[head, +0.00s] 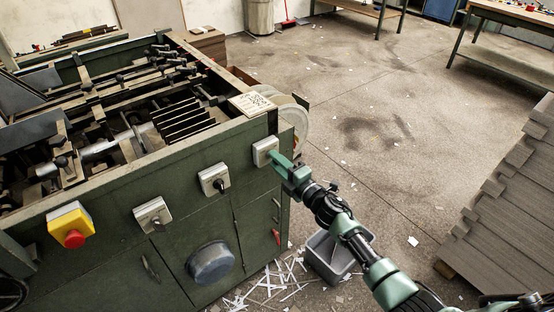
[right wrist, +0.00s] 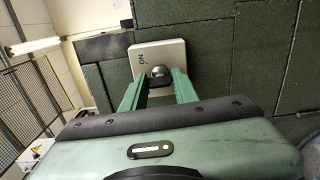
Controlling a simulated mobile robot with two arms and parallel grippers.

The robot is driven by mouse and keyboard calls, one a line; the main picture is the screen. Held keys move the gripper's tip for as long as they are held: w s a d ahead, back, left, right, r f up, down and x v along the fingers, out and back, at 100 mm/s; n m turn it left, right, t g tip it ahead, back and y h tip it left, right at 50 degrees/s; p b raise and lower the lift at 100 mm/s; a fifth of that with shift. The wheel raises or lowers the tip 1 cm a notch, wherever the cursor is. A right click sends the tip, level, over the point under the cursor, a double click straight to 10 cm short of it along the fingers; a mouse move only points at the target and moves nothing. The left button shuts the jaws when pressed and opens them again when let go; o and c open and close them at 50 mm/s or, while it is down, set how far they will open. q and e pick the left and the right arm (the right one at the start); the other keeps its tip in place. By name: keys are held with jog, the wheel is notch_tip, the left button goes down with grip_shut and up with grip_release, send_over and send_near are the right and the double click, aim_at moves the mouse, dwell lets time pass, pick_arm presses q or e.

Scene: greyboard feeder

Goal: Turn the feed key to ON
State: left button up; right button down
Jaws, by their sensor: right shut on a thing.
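The feed key is a dark round knob (right wrist: 160,75) on a pale switch box (right wrist: 152,58) in the right wrist view. Small dark lettering, seemingly ON seen turned over, is on the box beside the knob. In the head view this box (head: 263,149) is the rightmost of three on the green machine's front. My right gripper (head: 276,160) reaches it from the right, and its fingers (right wrist: 159,88) are shut on the knob from both sides. The fingers partly hide the key, so I cannot tell its exact angle. My left gripper is not in view.
Two similar switch boxes (head: 214,180) (head: 153,214) and a yellow box with a red button (head: 74,239) are farther left on the machine (head: 120,190). A grey bin (head: 330,256) stands below my right arm. Stacked grey board (head: 510,215) is at right; floor beyond is open.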

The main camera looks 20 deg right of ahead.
jog(key=m+p, duration=0.1)
jog(key=m, duration=0.3)
jog(key=shift+r+m, duration=0.1)
jog(key=shift+m, duration=0.2)
jog(key=m+p, duration=0.1)
jog(key=m, duration=0.3)
jog(key=shift+m+p, duration=0.3)
jog(key=shift+p, duration=0.1)
jog(key=c, duration=1.1)
grip_release()
jog(key=shift+s+d, duration=0.1)
jog(key=v, duration=0.7)
jog(key=shift+s+d, duration=0.1)
jog(key=shift+s, duration=0.2)
